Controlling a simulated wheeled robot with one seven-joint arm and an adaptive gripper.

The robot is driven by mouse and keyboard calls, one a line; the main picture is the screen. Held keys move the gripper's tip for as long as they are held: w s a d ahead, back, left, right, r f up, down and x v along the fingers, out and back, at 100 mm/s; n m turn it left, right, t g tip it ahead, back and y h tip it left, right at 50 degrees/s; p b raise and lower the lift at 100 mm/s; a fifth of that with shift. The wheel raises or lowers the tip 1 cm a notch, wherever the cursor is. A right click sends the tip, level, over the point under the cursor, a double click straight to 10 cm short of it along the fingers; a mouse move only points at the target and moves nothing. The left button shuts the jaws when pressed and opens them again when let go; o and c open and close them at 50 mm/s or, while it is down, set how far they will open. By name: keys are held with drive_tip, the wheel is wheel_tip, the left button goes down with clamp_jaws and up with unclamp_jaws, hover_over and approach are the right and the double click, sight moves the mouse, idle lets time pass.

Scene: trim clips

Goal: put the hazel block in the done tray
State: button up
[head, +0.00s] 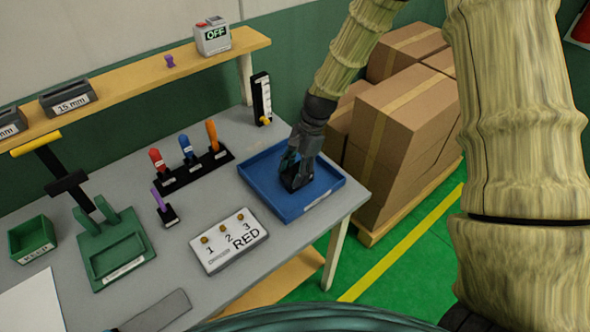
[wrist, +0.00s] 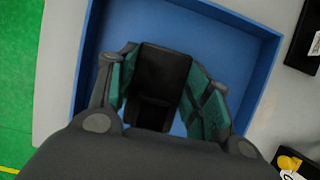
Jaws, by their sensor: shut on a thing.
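My gripper (head: 299,165) is over the blue tray (head: 254,172) at the right end of the bench, pointing down into it. It is shut on a dark, nearly black block (wrist: 163,75), which shows between the teal finger pads in the wrist view. I take this for the hazel block, though its colour looks very dark. In the head view the block (head: 297,181) is low inside the tray's walls; I cannot tell whether it touches the floor. The tray bears a white front label too small to read, so I cannot confirm it is the done tray.
A white panel marked RED (head: 228,241) lies in front of the tray. A black rack with coloured handles (head: 190,170) stands to its left, and a black stand (head: 261,98) behind it. Green trays (head: 117,257) are further left. Stacked cartons (head: 405,110) stand beyond the bench's right end.

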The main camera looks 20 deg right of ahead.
drive_tip(key=shift+f, duration=0.1)
drive_tip(key=o, duration=1.1)
drive_tip(key=b+v, duration=0.3)
drive_tip(key=v, duration=0.9)
drive_tip(key=shift+b, duration=0.3)
